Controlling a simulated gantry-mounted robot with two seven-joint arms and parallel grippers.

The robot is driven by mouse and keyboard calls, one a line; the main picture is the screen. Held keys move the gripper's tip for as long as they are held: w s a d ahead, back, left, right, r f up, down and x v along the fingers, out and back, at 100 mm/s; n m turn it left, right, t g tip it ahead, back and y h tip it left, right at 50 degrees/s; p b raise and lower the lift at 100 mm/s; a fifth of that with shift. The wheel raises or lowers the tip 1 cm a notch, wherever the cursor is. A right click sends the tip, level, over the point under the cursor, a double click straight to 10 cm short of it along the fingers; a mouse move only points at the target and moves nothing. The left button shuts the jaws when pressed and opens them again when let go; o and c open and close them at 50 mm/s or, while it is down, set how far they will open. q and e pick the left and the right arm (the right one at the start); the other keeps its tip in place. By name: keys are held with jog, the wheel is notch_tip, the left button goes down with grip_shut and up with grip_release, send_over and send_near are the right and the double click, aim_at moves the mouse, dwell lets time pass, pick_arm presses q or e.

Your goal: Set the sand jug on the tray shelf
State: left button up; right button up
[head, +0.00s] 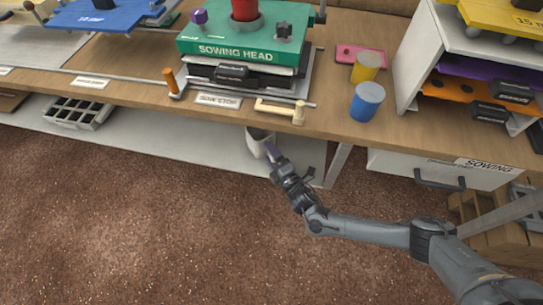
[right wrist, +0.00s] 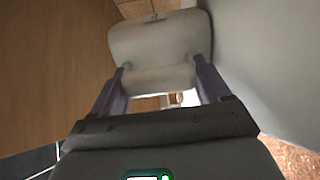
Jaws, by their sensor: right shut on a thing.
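The pale grey-white sand jug (head: 256,143) is under the front edge of the bench, in front of the low white shelf. In the right wrist view the jug (right wrist: 158,42) fills the space between the purple fingers. My right gripper (head: 271,151) is shut on the jug, reaching in from the lower right. I cannot tell whether the jug touches the shelf. The low white shelf (head: 205,144), which may be the tray shelf, runs under the bench and carries a grey compartment tray (head: 76,114) at the left. My left gripper is not in view.
The wooden bench top (head: 335,112) overhangs the jug. It carries the green sowing head (head: 243,48), a cream handle (head: 280,109), a blue cup (head: 366,102) and a yellow cup (head: 366,67). A bench leg (head: 337,164) and white drawer (head: 440,170) stand to the right. The brown floor is clear.

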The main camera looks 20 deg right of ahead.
jog(key=shift+f, duration=0.15)
jog(key=o, duration=1)
